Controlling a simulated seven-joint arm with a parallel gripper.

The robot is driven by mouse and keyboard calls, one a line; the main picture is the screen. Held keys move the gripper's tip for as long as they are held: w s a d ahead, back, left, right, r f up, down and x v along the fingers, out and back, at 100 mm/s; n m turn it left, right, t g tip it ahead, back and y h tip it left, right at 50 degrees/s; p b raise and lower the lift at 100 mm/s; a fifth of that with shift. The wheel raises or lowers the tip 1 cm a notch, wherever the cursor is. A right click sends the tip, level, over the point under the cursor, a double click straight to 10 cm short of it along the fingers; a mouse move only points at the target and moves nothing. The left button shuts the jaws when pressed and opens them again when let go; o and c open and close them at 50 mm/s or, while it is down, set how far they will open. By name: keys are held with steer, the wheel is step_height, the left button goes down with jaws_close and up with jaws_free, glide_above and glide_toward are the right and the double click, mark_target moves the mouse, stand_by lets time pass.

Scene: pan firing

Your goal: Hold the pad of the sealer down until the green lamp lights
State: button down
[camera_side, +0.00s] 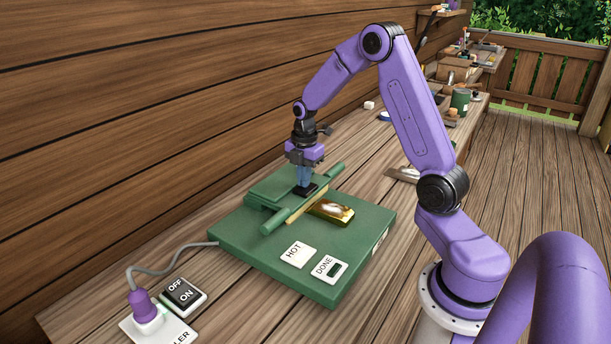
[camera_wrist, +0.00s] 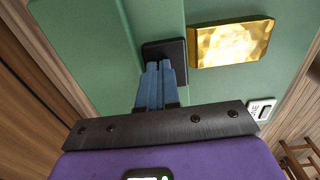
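The green sealer (camera_side: 232,234) sits on the wooden bench, with its green arm (camera_side: 328,179) across the top. Its black pad (camera_side: 308,188) also shows in the wrist view (camera_wrist: 176,47). My gripper (camera_side: 303,187) points down with its blue fingers together; their tips (camera_wrist: 160,66) are at the pad and seem to touch it. No object shows between the fingers. A gold packet (camera_side: 331,211) lies on the sealer beside the bar, also in the wrist view (camera_wrist: 232,42). The DONE plate (camera_side: 325,265) has a small dark green lamp window (camera_side: 335,270) that looks unlit. The HOT plate (camera_side: 298,254) shows no clear light.
A black OFF/ON switch (camera_side: 183,293) lies left of the sealer. A purple plug (camera_side: 144,304) with a grey cable (camera_side: 160,271) sits on a white socket plate, with a green glow beside it. A green cup (camera_side: 460,101) and tools stand farther back on the bench.

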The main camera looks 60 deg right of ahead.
steer(key=shift+s+a+f, duration=0.1)
steer(key=shift+s+f, duration=0.3)
steer(key=shift+f, duration=0.2)
step_height(320, 180, up, 15)
steer(key=shift+w, duration=0.35)
steer(key=shift+r, duration=0.1)
steer(key=s+a+f+m, duration=0.1)
steer(key=s+a, duration=0.4)
steer(key=a, duration=0.4)
steer(key=s+a+m, duration=0.1)
steer(key=s+a, duration=0.5)
steer(key=a, duration=0.2)
steer(key=s+a+f+m, duration=0.1)
steer(key=s+a+f, duration=0.1)
steer(key=s, duration=0.7)
steer(key=s+a+f+m, duration=0.2)
steer(key=s, duration=0.7)
steer(key=shift+s+a, duration=0.15)
steer(key=shift+s, duration=0.25)
